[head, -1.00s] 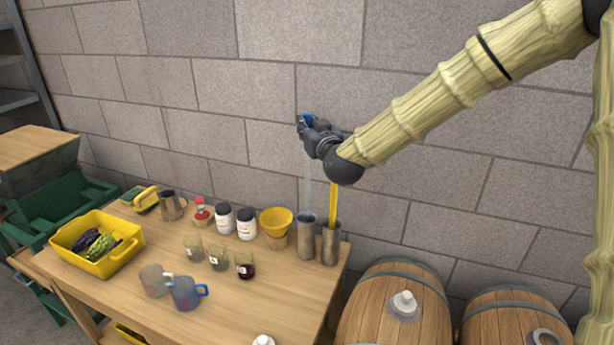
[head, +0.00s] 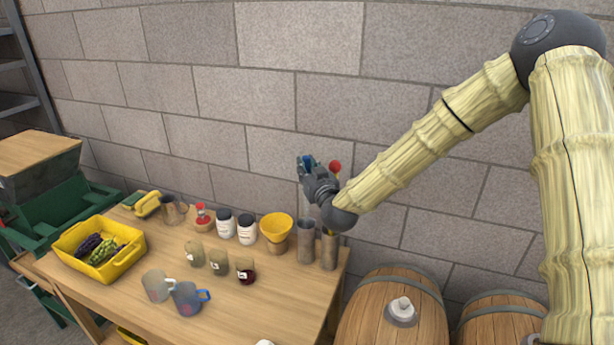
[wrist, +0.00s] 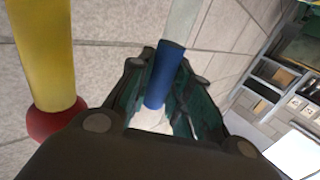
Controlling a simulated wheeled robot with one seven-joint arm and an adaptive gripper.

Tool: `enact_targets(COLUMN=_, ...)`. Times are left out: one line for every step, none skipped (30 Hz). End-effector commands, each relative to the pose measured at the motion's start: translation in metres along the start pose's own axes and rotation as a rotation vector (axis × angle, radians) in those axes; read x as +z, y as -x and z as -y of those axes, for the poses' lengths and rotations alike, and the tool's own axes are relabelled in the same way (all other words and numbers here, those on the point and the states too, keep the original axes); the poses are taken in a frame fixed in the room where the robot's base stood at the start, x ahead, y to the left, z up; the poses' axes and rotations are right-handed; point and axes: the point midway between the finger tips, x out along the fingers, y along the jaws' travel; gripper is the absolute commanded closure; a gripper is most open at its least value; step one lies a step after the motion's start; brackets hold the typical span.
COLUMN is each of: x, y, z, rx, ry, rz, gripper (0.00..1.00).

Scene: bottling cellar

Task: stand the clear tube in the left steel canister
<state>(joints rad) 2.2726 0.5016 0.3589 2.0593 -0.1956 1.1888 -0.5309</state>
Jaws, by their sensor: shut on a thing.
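My gripper (head: 307,168) is shut on the blue top end of the clear tube (head: 304,200), above the left steel canister (head: 306,243). The tube hangs about upright, its lower part passing into that canister's mouth; its lower end is hidden. In the wrist view, the blue end (wrist: 165,75) sits between the fingers, with the clear length (wrist: 183,20) running away from it. The right steel canister (head: 329,251) stands close beside the left one. A yellow rod with a red ball top (head: 335,167) stands in it, partly hidden by my wrist.
The yellow rod (wrist: 45,55) is close beside my gripper in the wrist view. A yellow funnel (head: 276,227) and white jars (head: 247,229) stand left of the canisters. Glasses, mugs and a yellow basin (head: 125,262) are further left. Barrels (head: 375,315) stand right of the table.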

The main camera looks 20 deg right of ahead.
Motion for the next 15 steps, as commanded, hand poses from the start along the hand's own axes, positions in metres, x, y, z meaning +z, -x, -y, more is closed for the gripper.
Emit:
enact_targets(x=0.004, y=0.0, z=0.0, rx=0.001, ry=0.0, rz=0.002, gripper=1.0)
enact_targets(x=0.007, y=0.0, z=0.0, rx=0.001, ry=-0.001, rz=0.002, gripper=1.0)
enact_targets(x=0.011, y=0.0, z=0.0, rx=0.001, ry=-0.001, rz=0.002, gripper=1.0)
enact_targets(x=0.014, y=-0.001, z=0.0, rx=0.001, ry=0.0, rz=0.001, gripper=1.0)
enact_targets(x=0.017, y=-0.001, z=0.0, rx=0.001, ry=0.0, rz=0.001, gripper=1.0)
enact_targets(x=0.021, y=0.0, z=0.0, rx=0.0, ry=0.0, rz=0.002, gripper=1.0)
enact_targets(x=0.024, y=0.0, z=0.0, rx=0.0, ry=0.0, rz=0.002, gripper=1.0)
enact_targets(x=0.025, y=0.0, z=0.0, rx=0.0, ry=0.0, rz=0.001, gripper=1.0)
enact_targets(x=0.028, y=0.0, z=0.0, rx=0.001, ry=-0.001, rz=0.0, gripper=1.0)
enact_targets(x=0.029, y=0.0, z=0.0, rx=0.001, ry=-0.001, rz=0.0, gripper=1.0)
enact_targets(x=0.03, y=0.0, z=0.0, rx=0.001, ry=-0.001, rz=0.0, gripper=1.0)
enact_targets(x=0.03, y=0.0, z=0.0, rx=0.001, ry=-0.001, rz=-0.001, gripper=1.0)
enact_targets(x=0.03, y=0.0, z=0.0, rx=0.001, ry=0.0, rz=-0.001, gripper=1.0)
enact_targets(x=0.03, y=0.0, z=0.0, rx=0.001, ry=0.0, rz=-0.001, gripper=1.0)
enact_targets(x=0.03, y=0.0, z=0.0, rx=0.001, ry=0.0, rz=-0.001, gripper=1.0)
